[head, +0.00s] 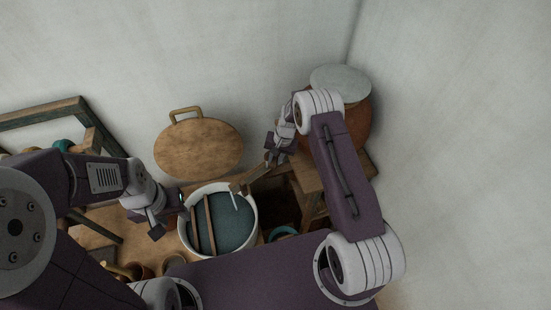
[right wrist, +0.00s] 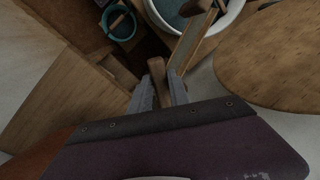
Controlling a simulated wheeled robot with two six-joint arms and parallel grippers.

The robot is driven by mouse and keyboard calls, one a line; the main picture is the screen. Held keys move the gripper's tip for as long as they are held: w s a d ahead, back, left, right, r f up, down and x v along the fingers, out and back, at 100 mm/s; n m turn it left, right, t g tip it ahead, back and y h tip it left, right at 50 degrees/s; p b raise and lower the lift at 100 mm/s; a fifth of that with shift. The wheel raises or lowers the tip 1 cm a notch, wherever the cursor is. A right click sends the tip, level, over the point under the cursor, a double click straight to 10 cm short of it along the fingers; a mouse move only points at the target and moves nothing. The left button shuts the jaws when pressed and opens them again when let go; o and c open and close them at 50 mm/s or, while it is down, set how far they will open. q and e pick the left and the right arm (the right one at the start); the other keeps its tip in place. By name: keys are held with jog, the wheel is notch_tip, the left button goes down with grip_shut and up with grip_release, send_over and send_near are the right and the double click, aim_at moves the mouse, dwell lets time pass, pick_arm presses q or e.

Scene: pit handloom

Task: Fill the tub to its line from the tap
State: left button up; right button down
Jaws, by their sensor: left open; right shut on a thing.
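The white-rimmed tub (head: 256,232) stands on the floor in the head view, with dark teal liquid inside and wooden slats across its left part. Its rim also shows in the right wrist view (right wrist: 236,20). A wooden spout (head: 258,174) slopes from the stand to above the tub; a pale streak, apparently water, falls from its end. My right gripper (head: 272,152) is shut on a small wooden piece (right wrist: 157,72), apparently the tap's handle, beside the spout. My left gripper (head: 178,213) is open at the tub's left side. I cannot make out the fill line.
A round wooden lid (head: 198,150) leans on the wall behind the tub. A clay pot (head: 358,130) with a pale cover stands on a wooden stand (head: 309,182). A teal bucket (right wrist: 105,24) sits beside the tub. Small brown pots (head: 135,270) stand at front left.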

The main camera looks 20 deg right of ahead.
dwell(0.8)
jog(key=d+n+b, duration=0.1)
jog(key=n+b, duration=0.1)
jog(key=d+n+b, duration=0.1)
jog(key=n+b, duration=0.1)
jog(key=b, duration=0.1)
jog(key=shift+s+d+r+g, duration=0.1)
jog(key=shift+s+d+g, duration=0.1)
jog(key=shift+d+g, duration=0.2)
jog(key=c, duration=1.2)
grip_release()
jog(key=shift+c, duration=0.2)
